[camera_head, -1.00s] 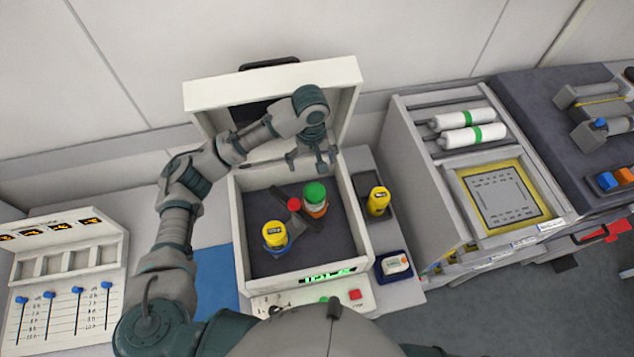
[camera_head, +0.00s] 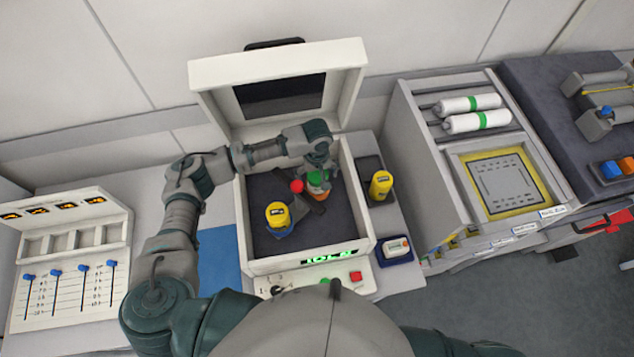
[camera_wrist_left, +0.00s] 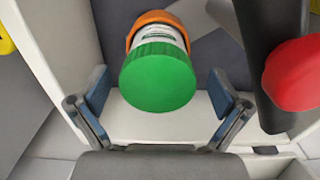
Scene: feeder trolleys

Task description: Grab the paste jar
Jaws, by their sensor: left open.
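A jar with a green lid, white label and orange base stands inside the open white box. In the head view its green lid (camera_head: 316,179) is partly covered by my left gripper (camera_head: 319,168). In the left wrist view the jar (camera_wrist_left: 158,75) lies between the two spread fingers of my left gripper (camera_wrist_left: 160,95), with gaps on both sides. The left gripper is open and holds nothing. A yellow-topped jar (camera_head: 278,214) with a blue base stands further left in the same box. My right gripper is not in view.
A dark bar with a red knob (camera_wrist_left: 292,75) lies close to the right finger in the left wrist view. The box's white wall (camera_head: 357,205) surrounds the jars. Another yellow container (camera_head: 381,186) stands in a side tray. The raised lid (camera_head: 275,65) is behind.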

